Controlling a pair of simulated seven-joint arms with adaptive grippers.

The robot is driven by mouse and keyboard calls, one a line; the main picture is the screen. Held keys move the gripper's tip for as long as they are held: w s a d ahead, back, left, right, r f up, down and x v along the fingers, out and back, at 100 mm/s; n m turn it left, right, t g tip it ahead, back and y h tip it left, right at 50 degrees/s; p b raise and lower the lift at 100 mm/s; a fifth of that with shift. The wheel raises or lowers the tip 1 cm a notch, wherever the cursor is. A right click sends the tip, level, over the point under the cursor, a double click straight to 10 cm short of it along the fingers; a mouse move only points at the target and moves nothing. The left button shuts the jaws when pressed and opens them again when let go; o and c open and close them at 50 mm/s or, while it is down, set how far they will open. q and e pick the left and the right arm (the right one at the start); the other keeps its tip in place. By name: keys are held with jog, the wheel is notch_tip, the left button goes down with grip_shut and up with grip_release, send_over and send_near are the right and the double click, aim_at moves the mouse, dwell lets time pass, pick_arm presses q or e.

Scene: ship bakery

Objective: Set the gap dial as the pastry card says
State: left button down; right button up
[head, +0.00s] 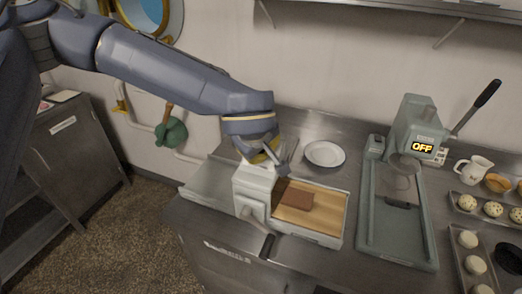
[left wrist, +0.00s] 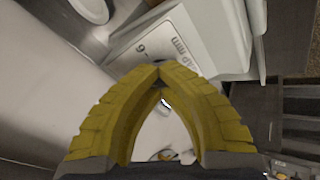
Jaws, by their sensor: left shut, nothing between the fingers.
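The white sheeter (head: 256,188) stands on the steel counter, with a brown dough slab (head: 295,197) on its tan bed. In the left wrist view its white panel (left wrist: 165,42) carries printing that seems to read "GAP MM", turned on its side, with a numeral near a dark round edge. My left gripper (head: 277,158) is at the top of the sheeter. Its yellow fingers (left wrist: 159,72) meet at the tips, shut and empty, in front of the panel. The fingers hide most of the dial, so its setting cannot be read. I cannot make out a pastry card. My right gripper is not in view.
A white plate (head: 324,153) lies behind the sheeter. A grey-green press (head: 413,130) with a long lever and an "OFF" display stands to the right. Trays of dough balls (head: 468,240), a white jug (head: 474,168) and an orange bowl (head: 497,183) fill the right end.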

pick_arm(q)
jog(key=c, duration=2.1)
grip_release()
jog(key=shift+s+d+f, duration=0.1)
jog(key=shift+s+f, duration=0.2)
jog(key=shift+s, duration=0.05)
jog(key=o, duration=0.9)
jog(key=shift+d, duration=0.15)
jog(key=shift+c, duration=0.2)
jog(key=shift+o, duration=1)
jog(key=shift+r, duration=0.1)
jog(key=shift+o, duration=0.4)
jog(key=shift+w, duration=0.15)
jog(key=shift+a+r, duration=0.15)
jog(key=shift+a, duration=0.05)
jog(key=v, duration=1.2)
